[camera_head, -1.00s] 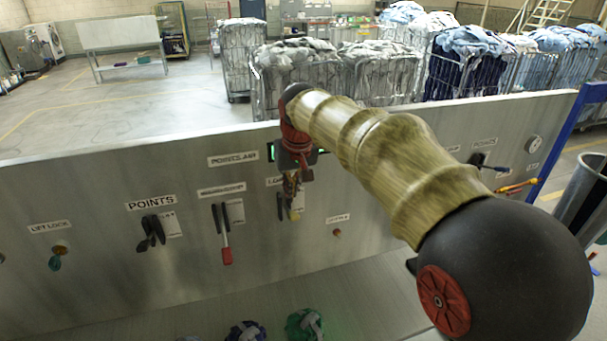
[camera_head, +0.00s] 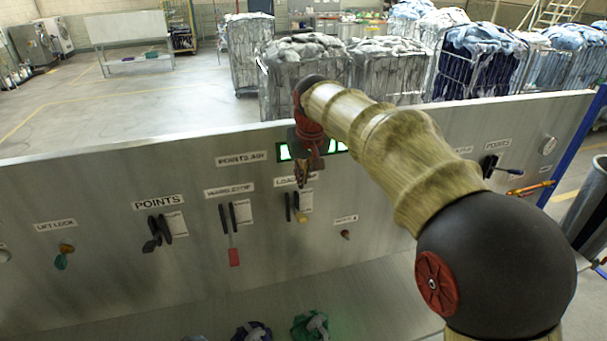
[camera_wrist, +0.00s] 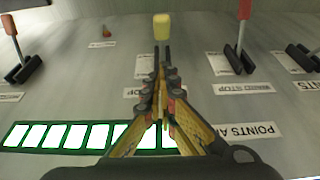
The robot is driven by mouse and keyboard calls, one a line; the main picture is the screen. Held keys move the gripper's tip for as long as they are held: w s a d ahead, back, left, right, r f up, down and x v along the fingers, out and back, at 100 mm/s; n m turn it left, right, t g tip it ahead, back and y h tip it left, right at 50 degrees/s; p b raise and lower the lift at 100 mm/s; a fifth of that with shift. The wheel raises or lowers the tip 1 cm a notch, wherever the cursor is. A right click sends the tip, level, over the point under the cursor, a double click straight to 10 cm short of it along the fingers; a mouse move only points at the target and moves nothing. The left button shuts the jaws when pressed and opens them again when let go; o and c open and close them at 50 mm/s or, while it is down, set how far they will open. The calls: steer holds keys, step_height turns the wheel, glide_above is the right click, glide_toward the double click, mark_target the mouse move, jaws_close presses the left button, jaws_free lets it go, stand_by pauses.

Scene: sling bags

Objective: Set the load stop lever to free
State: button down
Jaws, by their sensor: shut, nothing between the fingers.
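The load stop lever has a yellow handle (camera_head: 301,216) hanging low between dark upright side plates, below a partly hidden label (camera_head: 291,181) starting "LOA". In the wrist view, which is upside down to the head view, the yellow handle (camera_wrist: 162,26) stands beyond my fingertips, with a placard half hidden to one side. My gripper (camera_head: 303,180) is just above the lever, in front of its label. In the wrist view my gripper (camera_wrist: 162,72) has its fingers together and empty, pointing toward the lever. Contact with the lever cannot be told.
A red-handled lever (camera_head: 234,257) stands close left, and the black points lever (camera_head: 157,231) farther left. A small red knob (camera_head: 346,235) sits right. A lit green-framed display (camera_wrist: 70,136) is behind my gripper. Laundry cages stand beyond the panel.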

steer(key=p, duration=0.1)
glide_above(302, 214)
steer(key=w, duration=0.1)
step_height(302, 214, down, 5)
steer(key=shift+w+a+r, duration=0.1)
steer(key=shift+w+a, duration=0.05)
steer(key=f, duration=0.1)
steer(key=s+f, duration=0.1)
steer(key=f, duration=0.1)
steer(key=shift+f+p, duration=0.2)
steer(key=shift+p, duration=0.2)
steer(key=shift+s+d+f, duration=0.2)
steer(key=shift+s+f, duration=0.05)
steer(key=shift+f, duration=0.15)
steer(key=shift+w+f, duration=0.1)
steer(key=shift+f, duration=0.05)
